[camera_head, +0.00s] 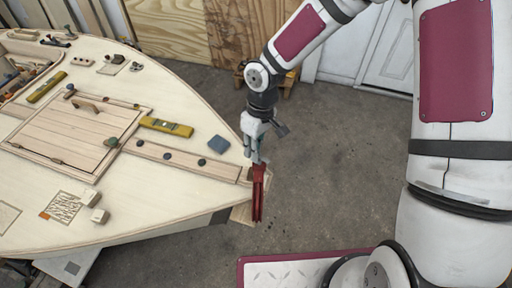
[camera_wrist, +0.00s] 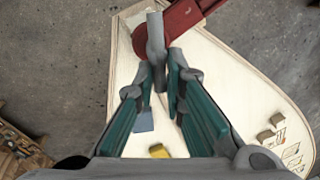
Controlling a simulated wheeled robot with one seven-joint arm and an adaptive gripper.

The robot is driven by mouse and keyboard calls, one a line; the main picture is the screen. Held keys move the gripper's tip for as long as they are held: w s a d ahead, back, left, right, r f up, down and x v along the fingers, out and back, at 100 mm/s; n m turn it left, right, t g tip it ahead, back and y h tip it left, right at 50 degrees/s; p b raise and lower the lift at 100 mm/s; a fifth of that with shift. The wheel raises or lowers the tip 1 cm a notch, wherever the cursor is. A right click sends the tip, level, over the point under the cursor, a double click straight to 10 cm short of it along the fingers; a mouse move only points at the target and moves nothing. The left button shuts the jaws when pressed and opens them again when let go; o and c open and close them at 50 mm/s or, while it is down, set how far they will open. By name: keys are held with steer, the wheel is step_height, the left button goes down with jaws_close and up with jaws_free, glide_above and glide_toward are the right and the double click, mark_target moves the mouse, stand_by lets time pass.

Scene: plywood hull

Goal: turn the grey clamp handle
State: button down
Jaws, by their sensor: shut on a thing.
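A red clamp (camera_head: 258,196) sits at the pointed end of the pale plywood hull (camera_head: 170,205). In the wrist view the red clamp (camera_wrist: 190,16) crosses the top, and its grey handle (camera_wrist: 155,32) is a short bar beside it. My gripper (camera_head: 256,158) reaches down onto the clamp's top from above. In the wrist view the teal-padded fingers of my gripper (camera_wrist: 159,76) close on the lower end of the grey handle. In the head view the handle is mostly hidden by the fingers.
On the deck are a blue-grey block (camera_head: 219,144), a yellow level (camera_head: 166,127), a wooden hatch (camera_head: 75,132) and several small fittings. A red-edged white plate (camera_head: 290,270) is at the bottom. Bare concrete floor (camera_head: 330,165) lies right of the clamp.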

steer(key=n, duration=0.3)
steer(key=n+h+b, duration=0.1)
steer(key=n, duration=0.1)
steer(key=shift+s+a+n, duration=0.3)
steer(key=shift+s, duration=0.05)
steer(key=n, duration=0.2)
steer(key=s+n+h+b, duration=0.1)
steer(key=n, duration=0.2)
steer(key=shift+a+f, duration=0.1)
steer(key=n, duration=0.3)
steer(key=s+n+h, duration=0.1)
steer(key=n, duration=0.1)
steer(key=shift+n+b, duration=0.3)
steer(key=shift+n, duration=0.1)
steer(key=n, duration=0.2)
steer(key=n+t, duration=0.1)
steer(key=n, duration=0.1)
steer(key=d+n, duration=0.1)
steer(key=n, duration=0.1)
steer(key=shift+s+t+h, duration=0.3)
steer(key=shift+s, duration=0.1)
steer(key=shift+n, duration=0.4)
steer(key=c, duration=1.5)
jaws_free()
steer(key=shift+c, duration=0.2)
steer(key=shift+w, duration=0.1)
